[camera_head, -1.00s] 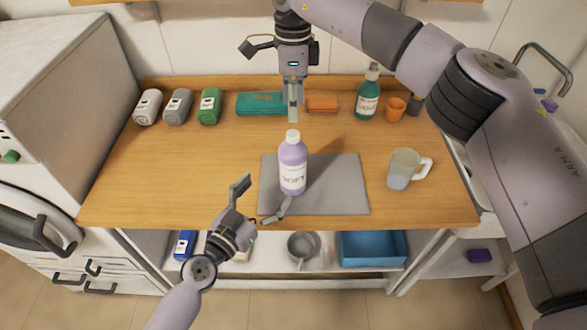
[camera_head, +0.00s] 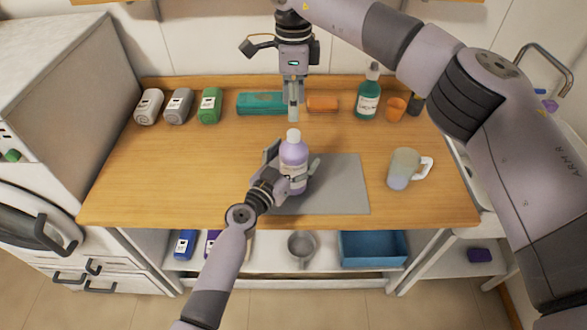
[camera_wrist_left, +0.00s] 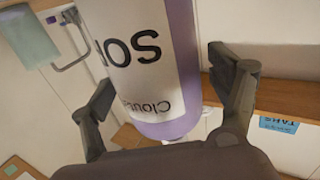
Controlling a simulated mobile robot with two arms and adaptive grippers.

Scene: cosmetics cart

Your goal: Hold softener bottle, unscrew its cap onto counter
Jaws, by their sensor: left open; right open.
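The lavender softener bottle (camera_head: 293,152) with its white cap (camera_head: 293,135) stands upright on the grey mat (camera_head: 340,185). My left gripper (camera_head: 292,165) is open, with one finger on each side of the bottle body. In the left wrist view the bottle (camera_wrist_left: 180,60), with its white label, sits between the open fingers, with gaps beside it. My right gripper (camera_head: 293,108) points down above and behind the cap, with its fingertips apart from the cap. Its fingers overlap in this view. The cap is on the bottle.
A mug (camera_head: 403,168) stands to the right of the mat. Along the back are several small bottles, a teal box (camera_head: 261,104), an orange block (camera_head: 322,104), a green pump bottle (camera_head: 368,95) and an orange cup (camera_head: 395,109). The counter's left part is clear.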

